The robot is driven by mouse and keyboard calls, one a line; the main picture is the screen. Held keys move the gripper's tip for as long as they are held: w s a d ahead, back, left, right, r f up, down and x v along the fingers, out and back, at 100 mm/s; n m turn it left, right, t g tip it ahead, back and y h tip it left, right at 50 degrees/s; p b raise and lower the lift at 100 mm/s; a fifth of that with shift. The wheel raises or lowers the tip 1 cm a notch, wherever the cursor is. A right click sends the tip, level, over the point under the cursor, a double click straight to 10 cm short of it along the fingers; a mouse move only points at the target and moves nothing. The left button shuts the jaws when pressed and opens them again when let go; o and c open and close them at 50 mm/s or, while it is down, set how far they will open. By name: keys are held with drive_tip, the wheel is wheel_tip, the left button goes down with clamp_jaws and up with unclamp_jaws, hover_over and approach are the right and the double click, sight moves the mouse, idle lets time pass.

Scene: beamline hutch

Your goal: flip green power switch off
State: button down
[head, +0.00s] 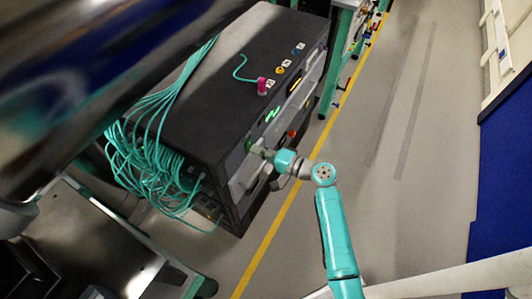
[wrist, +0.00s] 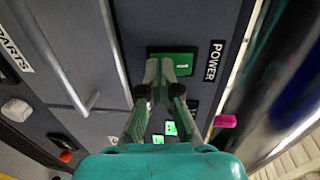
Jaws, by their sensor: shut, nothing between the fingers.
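The green power switch (wrist: 176,63) is a flat green rectangle in a dark frame on the cabinet's front panel, beside the "POWER" label (wrist: 214,60), in the wrist view. My gripper (wrist: 159,66) is shut and empty. Its fingertips are at the lower left part of the switch and hide some of it. Whether they touch it or stop just short, I cannot tell. In the head view my gripper (head: 258,150) reaches the front face of the dark cabinet (head: 190,110), and a bit of green (head: 248,144) shows beside the fingertips. The switch's on or off position is not clear.
Lit green displays (wrist: 170,128) and a pink knob (wrist: 225,121) are near the gripper. Metal handle bars (wrist: 65,68) stand out from the panel. A bundle of teal cables (head: 145,150) hangs at the cabinet's left. The floor (head: 370,160) to the right is clear.

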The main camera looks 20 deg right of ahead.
idle(0.3)
drive_tip(key=shift+w+a+f, duration=0.15)
drive_tip(key=shift+w, duration=0.1)
drive_tip(key=v, duration=1.2)
idle(0.3)
drive_tip(key=shift+s+f, duration=0.1)
